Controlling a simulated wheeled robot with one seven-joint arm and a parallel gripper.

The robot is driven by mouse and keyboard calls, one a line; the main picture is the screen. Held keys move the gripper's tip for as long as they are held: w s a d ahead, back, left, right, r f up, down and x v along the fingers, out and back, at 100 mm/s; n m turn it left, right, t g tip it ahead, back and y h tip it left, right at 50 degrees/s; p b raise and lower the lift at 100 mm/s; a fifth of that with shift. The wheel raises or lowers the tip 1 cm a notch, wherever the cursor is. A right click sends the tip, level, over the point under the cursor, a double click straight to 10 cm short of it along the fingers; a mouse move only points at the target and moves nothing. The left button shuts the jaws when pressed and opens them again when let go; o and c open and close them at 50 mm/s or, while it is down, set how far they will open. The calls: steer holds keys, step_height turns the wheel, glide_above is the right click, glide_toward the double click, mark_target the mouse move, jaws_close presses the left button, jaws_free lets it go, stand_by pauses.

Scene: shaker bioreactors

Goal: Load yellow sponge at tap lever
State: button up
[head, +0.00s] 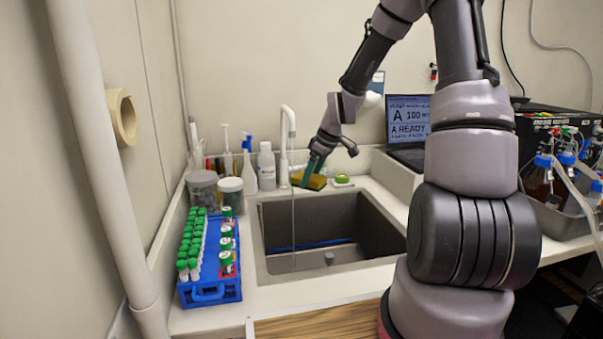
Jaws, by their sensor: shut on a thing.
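The yellow sponge (315,183) is behind the sink's back rim, just right of the tap. My gripper (312,172) reaches down to it from above, its teal fingers shut on the sponge. The fingers hide part of the sponge, and I cannot tell whether it touches the counter. The white tap (284,150) rises behind the sink, with a thin line of water or its spout's shadow dropping into the basin. I cannot make out the tap lever clearly; it may be hidden by my gripper.
The grey sink (262,255) is below. A green roll (342,178) lies right of the sponge. White bottles (266,167) and jars (230,195) stand left of the tap. A blue rack (211,270) of green-capped tubes is at front left. A laptop (408,121) stands at right.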

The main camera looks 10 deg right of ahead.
steer(key=shift+r, duration=0.1)
steer(key=s+r, duration=0.4)
steer(key=s, duration=0.1)
steer(key=shift+d, duration=0.15)
steer(key=shift+f, duration=0.1)
stand_by(0.5)
